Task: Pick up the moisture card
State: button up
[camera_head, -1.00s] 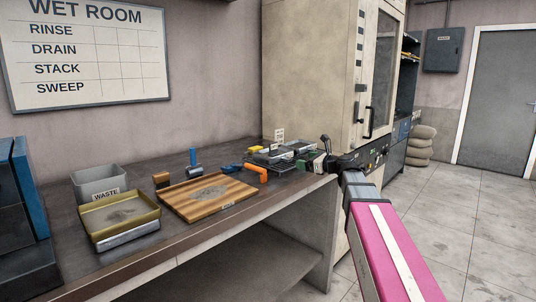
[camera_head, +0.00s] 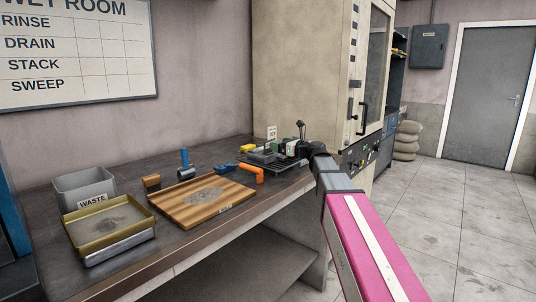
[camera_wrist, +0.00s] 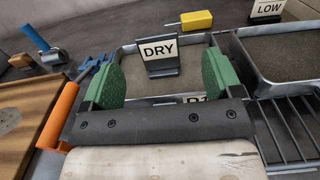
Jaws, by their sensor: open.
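A white card marked DRY (camera_wrist: 159,49) stands in a dark holder on a metal-rimmed tray (camera_wrist: 125,50) in the wrist view. I take it as the moisture card. My gripper (camera_wrist: 160,80) is open, with its green pads on the left and right. The DRY card is between and slightly beyond the pads, and I see no contact. A second card, marked LOW (camera_wrist: 268,8), stands farther back at the right. In the head view my gripper (camera_head: 291,146) is over the far end of the bench, and the DRY card cannot be made out there.
A yellow-handled tool (camera_wrist: 197,20) lies behind the tray. A second tray (camera_wrist: 285,60) and dark bars (camera_wrist: 285,130) are at the right. An orange handle (camera_wrist: 58,115) is close on the left. A wooden board (camera_head: 201,201) and a waste bin (camera_head: 84,188) stand along the bench (camera_head: 175,243).

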aim_at(268, 148)
jog(key=x, duration=0.5)
jog(key=shift+s+a+f, duration=0.1)
jog(key=shift+s+f, duration=0.05)
jog(key=c, duration=1.1)
